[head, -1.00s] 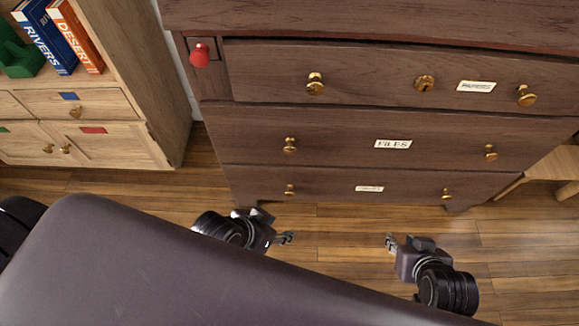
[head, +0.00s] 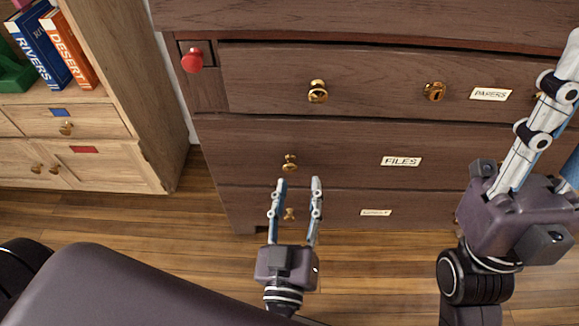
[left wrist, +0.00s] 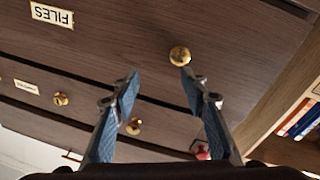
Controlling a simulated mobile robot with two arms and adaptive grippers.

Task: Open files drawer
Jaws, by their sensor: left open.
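The files drawer (head: 345,150) is the dark wooden drawer labelled FILES (head: 401,161), and it looks shut. Its left brass knob (head: 290,162) is in plain view; its right knob is hidden behind my right gripper (head: 556,95). My left gripper (head: 298,182) is open and empty, fingers pointing up, just below that left knob in the head view. In the left wrist view, upside down, the same knob (left wrist: 180,56) lies just beyond the fingertips (left wrist: 160,78), nearer the right one, not between them. My right gripper's fingertips are partly out of the picture.
A lower drawer (head: 345,210) is below. A light wooden cabinet (head: 100,165) with books stands left. Wooden floor (head: 200,220) lies in front.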

